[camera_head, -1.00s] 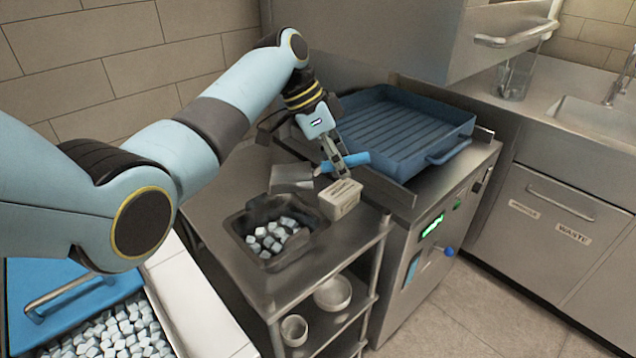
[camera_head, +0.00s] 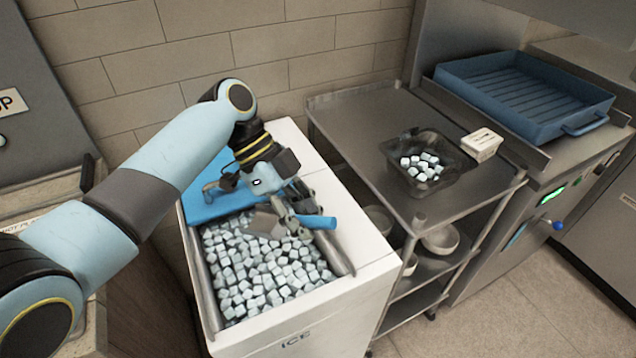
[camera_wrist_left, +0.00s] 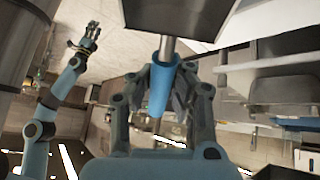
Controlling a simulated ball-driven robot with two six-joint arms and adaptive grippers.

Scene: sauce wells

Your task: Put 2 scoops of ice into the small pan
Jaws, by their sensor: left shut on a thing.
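My left gripper (camera_head: 285,215) is shut on the blue handle (camera_head: 315,222) of a metal scoop. The scoop's head (camera_head: 265,222) is over the ice in the ice bin (camera_head: 340,287); I cannot tell whether it touches the cubes (camera_head: 262,275). In the left wrist view the blue handle (camera_wrist_left: 160,90) is between the fingers, and the scoop's dark head (camera_wrist_left: 180,14) is at the top. The small dark pan (camera_head: 460,172) sits on the steel cart with several ice cubes (camera_head: 422,166) in it. My right gripper (camera_wrist_left: 87,38) shows small at the upper left of the wrist view, away from the scoop.
The bin's blue lid (camera_head: 215,203) is at its back left. A small white container (camera_head: 482,144) stands on the cart (camera_head: 365,120) beside the pan. Bowls (camera_head: 440,240) are on the lower shelf. A large blue tray (camera_head: 525,95) is at the back right.

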